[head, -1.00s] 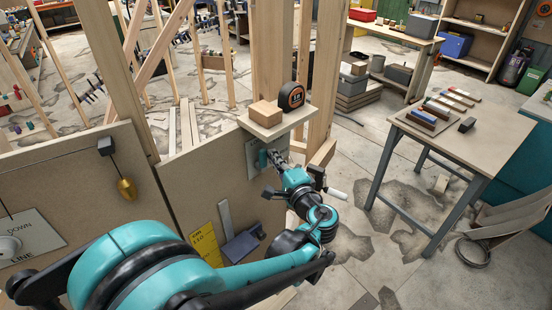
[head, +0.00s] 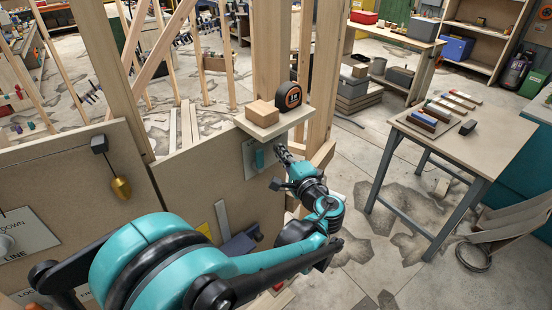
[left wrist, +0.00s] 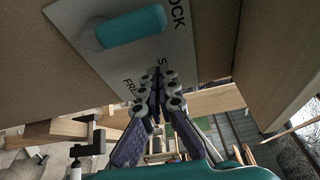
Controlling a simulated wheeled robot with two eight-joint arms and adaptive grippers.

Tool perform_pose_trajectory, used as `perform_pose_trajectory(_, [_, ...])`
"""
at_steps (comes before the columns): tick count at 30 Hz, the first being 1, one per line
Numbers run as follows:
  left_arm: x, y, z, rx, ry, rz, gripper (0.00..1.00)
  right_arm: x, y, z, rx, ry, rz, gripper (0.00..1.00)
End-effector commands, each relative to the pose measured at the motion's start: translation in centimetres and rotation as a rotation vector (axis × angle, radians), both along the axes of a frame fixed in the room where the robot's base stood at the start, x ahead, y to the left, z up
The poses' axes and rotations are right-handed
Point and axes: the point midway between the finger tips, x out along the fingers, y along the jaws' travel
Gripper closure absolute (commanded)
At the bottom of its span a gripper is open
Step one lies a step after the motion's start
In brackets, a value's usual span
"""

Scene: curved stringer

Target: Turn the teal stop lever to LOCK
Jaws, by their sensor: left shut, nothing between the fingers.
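The teal stop lever (head: 259,158) stands roughly upright on its pale plate (head: 248,163), below the small wooden shelf. In the left wrist view the lever (left wrist: 136,27) lies across the plate (left wrist: 88,62), its free end toward the letters "OCK". The letters "FRE" and an "S" also show, partly hidden by the fingers. My left gripper (head: 281,149) is shut and empty, just right of the lever and apart from it. Its closed fingers (left wrist: 155,78) show below the lever in the left wrist view. My right gripper is out of view.
The shelf (head: 270,128) above the lever carries a wooden block (head: 262,112) and a tape measure (head: 289,97). A wooden post (head: 322,90) rises close to my gripper. A brass plumb bob (head: 121,189) hangs on the panel at left. Open floor lies to the right, before a workbench (head: 460,150).

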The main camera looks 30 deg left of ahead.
Motion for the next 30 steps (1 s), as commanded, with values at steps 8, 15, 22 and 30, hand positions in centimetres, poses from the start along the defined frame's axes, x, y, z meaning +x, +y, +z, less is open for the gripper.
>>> perform_pose_trajectory(8, [-3.7,-5.6,0.0,-0.001,0.000,-0.007,1.00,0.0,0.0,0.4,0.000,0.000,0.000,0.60])
perform_pose_trajectory(15, [-5.4,-8.0,0.0,0.000,0.000,-0.003,1.00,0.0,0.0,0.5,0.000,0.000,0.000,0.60])
perform_pose_trajectory(22, [-5.7,-8.3,0.0,0.000,0.000,-0.001,1.00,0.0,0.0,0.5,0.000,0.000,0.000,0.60])
perform_pose_trajectory(30, [-5.7,-8.3,0.0,0.000,0.000,-0.002,1.00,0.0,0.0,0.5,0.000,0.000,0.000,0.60])
